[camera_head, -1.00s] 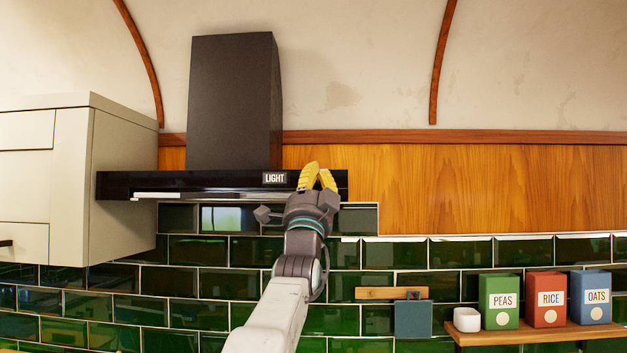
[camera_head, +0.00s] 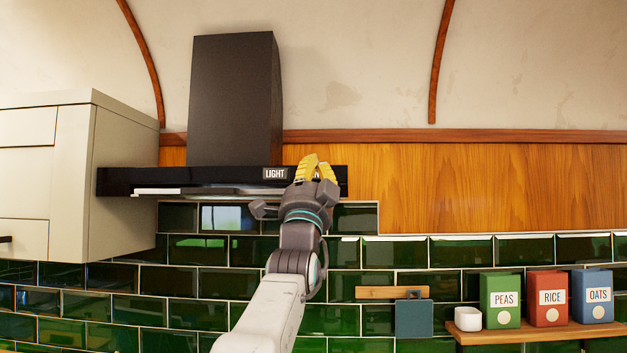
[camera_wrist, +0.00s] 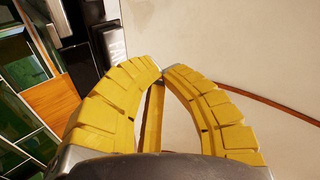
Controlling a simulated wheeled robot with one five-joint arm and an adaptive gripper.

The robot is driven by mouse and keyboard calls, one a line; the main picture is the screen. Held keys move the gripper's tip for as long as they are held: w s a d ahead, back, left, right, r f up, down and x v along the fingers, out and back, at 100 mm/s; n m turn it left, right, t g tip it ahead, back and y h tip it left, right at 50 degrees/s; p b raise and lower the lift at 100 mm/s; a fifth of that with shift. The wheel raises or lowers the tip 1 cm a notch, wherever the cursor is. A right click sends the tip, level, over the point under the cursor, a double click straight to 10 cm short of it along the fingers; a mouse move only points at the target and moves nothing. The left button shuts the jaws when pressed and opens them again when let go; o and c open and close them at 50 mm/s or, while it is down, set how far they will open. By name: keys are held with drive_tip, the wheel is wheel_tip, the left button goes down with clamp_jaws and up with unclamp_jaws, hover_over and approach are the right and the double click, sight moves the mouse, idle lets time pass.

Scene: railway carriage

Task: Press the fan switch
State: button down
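The black range hood (camera_head: 225,182) hangs on the wall, with a white LIGHT label (camera_head: 275,174) on its front strip. My gripper (camera_head: 314,160) is in front of the strip, just right of that label. Part of the dark hood (camera_wrist: 84,62) shows beyond the left finger. I cannot tell whether the fingers touch the strip.
A cream cabinet (camera_head: 72,180) stands left of the hood. At lower right, a shelf (camera_head: 540,334) holds a white cup (camera_head: 467,319) and green, red and blue boxes. A small wooden rail (camera_head: 392,293) with a blue-grey piece is below right. The wood panel (camera_head: 480,190) right of the hood is clear.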

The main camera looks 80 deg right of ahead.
drive_tip(key=shift+s+a+b, duration=0.15)
drive_tip(key=shift+a+b, duration=1.2)
drive_tip(key=shift+a, duration=0.75)
